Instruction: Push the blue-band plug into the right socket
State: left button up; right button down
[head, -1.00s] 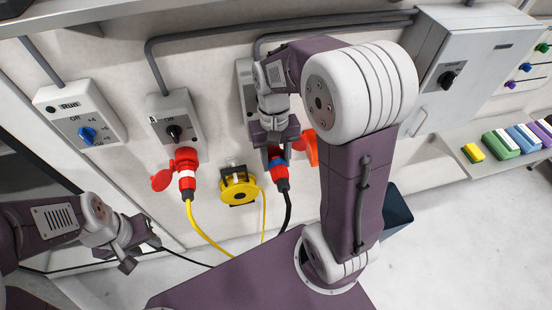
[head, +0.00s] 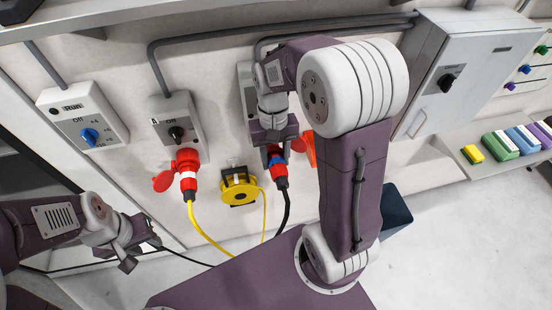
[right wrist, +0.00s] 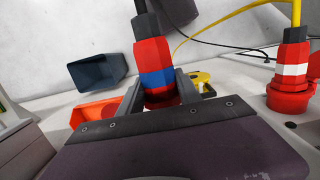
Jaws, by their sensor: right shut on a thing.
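The blue-band plug (head: 279,170) is red with a blue ring and a black cable hanging down. My right gripper (head: 274,152) is shut on it below the right switch box. In the right wrist view the plug (right wrist: 156,60) sits between the two fingers (right wrist: 160,90), its blue band at finger level. The right socket (head: 298,145) is mostly hidden behind my gripper; only a red part shows beside it. I cannot tell how far the plug is in the socket. My left gripper (head: 139,252) is open and empty at the lower left, away from the wall.
The left socket (head: 186,158) holds a white-band plug (head: 188,182) with a yellow cable. A yellow reel (head: 239,189) hangs between the sockets. An orange piece (head: 309,149) is close to the right of my gripper. A dark bin (head: 395,210) stands further right.

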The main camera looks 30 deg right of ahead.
aim_at(273, 148)
pick_arm(q)
jog(key=shift+r+p, duration=0.4)
jog(key=shift+r, duration=0.05)
pick_arm(e)
jog(key=shift+w+d, duration=0.25)
jog(key=shift+w, duration=0.7)
pick_arm(q)
jog(key=shift+r, duration=0.25)
jog(key=shift+r+p, duration=0.2)
jog(key=shift+p, duration=0.25)
pick_arm(e)
jog(key=shift+w+d, duration=0.1)
jog(key=shift+w, duration=0.2)
pick_arm(q)
jog(key=shift+r, duration=0.2)
pick_arm(e)
jog(key=shift+w+d, duration=0.1)
jog(key=shift+w, duration=0.2)
jog(key=shift+w, duration=0.15)
pick_arm(q)
jog(key=shift+r+p, duration=0.3)
jog(key=shift+p, duration=0.2)
pick_arm(e)
jog(key=shift+w, duration=0.1)
